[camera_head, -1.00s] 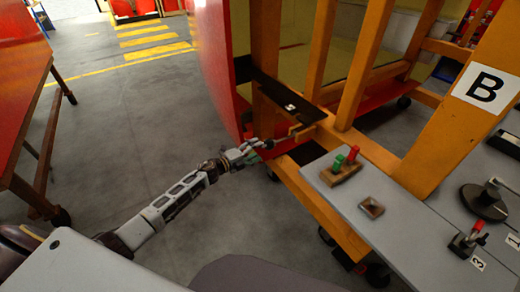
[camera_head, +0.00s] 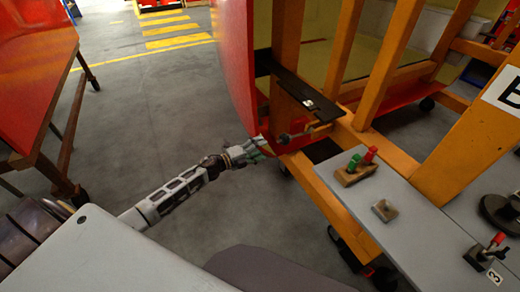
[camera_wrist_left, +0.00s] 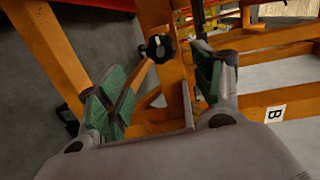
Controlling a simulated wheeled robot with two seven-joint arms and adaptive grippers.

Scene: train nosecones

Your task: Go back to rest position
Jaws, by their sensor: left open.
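My left gripper (camera_head: 262,148) reaches in from the left in the head view, beside the lower edge of a big red curved panel (camera_head: 234,60). In the left wrist view my left gripper (camera_wrist_left: 160,88) shows two spread fingers with green pads and nothing clearly held between them. An orange frame post with a black knob (camera_wrist_left: 158,47) is seen beyond the fingers. In the head view a small clamp with a rod (camera_head: 300,131) sits on the orange frame (camera_head: 352,125), just right of the fingertips. My right gripper is not in view.
A grey shelf (camera_head: 405,235) on the frame carries a wooden block with green and red pegs (camera_head: 356,169) and a small square piece (camera_head: 384,210). A red panel on a wooden stand (camera_head: 38,75) is at left. Grey floor (camera_head: 150,110) between them is free.

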